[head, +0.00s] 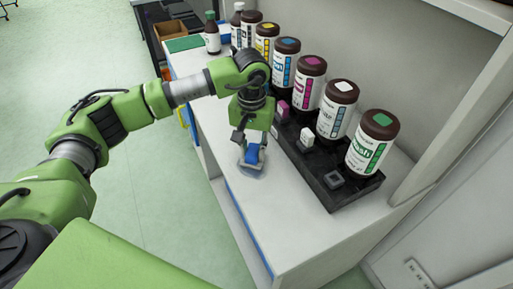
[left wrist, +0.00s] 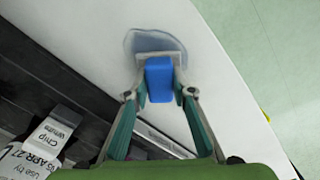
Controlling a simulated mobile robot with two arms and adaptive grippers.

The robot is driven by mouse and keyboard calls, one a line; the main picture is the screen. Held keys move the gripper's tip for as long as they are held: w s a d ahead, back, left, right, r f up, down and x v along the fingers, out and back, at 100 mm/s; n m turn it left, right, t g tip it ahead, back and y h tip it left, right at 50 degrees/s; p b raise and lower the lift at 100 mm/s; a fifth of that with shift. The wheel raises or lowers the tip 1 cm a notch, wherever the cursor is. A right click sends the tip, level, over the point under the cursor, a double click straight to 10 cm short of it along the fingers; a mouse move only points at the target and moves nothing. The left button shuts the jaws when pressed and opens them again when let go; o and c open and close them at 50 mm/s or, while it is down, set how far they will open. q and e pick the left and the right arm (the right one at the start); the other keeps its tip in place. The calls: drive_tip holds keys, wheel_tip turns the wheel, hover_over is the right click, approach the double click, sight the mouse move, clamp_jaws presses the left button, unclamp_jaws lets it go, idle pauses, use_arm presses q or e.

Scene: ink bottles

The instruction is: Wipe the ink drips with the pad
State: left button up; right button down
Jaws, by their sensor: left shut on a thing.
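My left gripper (head: 251,148) is shut on a blue pad (head: 252,154). The fingers hold the pad from both sides in the left wrist view (left wrist: 159,80), pointing down at the white counter top. A pale grey-blue ink patch (left wrist: 152,41) with a darker edge lies on the counter just beyond the pad's tip. It also shows below the pad in the head view (head: 251,172). Whether the pad touches the counter is hard to tell. My right gripper is out of view.
A black rack (head: 318,178) with a row of brown-capped ink bottles (head: 371,142) stands right of the gripper. The white counter (head: 300,225) is clear in front. Its left edge is close to the ink patch. A green mat (head: 184,44) lies at the back.

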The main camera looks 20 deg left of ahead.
use_arm(q)
drive_tip(key=shift+s+a+f, duration=0.3)
drive_tip(key=shift+s+a, duration=0.25)
drive_tip(key=shift+s, duration=0.25)
drive_tip(key=shift+d+r, duration=0.1)
drive_tip(key=shift+s+a+r+b, duration=0.2)
drive_tip(key=shift+s+a+b, duration=0.2)
drive_tip(key=shift+s+a, duration=0.9)
drive_tip(key=shift+w+a+b, duration=0.45)
drive_tip(key=shift+w+a, duration=0.2)
drive_tip(key=shift+a, duration=0.15)
drive_tip(key=shift+w+a, duration=0.1)
drive_tip(key=shift+w+d+f+b, duration=0.2)
drive_tip(key=shift+w+d+b, duration=0.4)
drive_tip(key=shift+w+d, duration=0.45)
drive_tip(key=shift+w+d+r+b, duration=0.1)
drive_tip(key=shift+w+d+b, duration=0.5)
drive_tip(key=shift+w+d, duration=1.85)
drive_tip(key=shift+w, duration=0.25)
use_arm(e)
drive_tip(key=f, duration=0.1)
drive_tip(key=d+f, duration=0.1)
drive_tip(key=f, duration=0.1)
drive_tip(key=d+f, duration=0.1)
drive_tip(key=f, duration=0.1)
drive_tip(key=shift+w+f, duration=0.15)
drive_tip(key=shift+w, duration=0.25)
use_arm(q)
drive_tip(key=shift+r, duration=0.1)
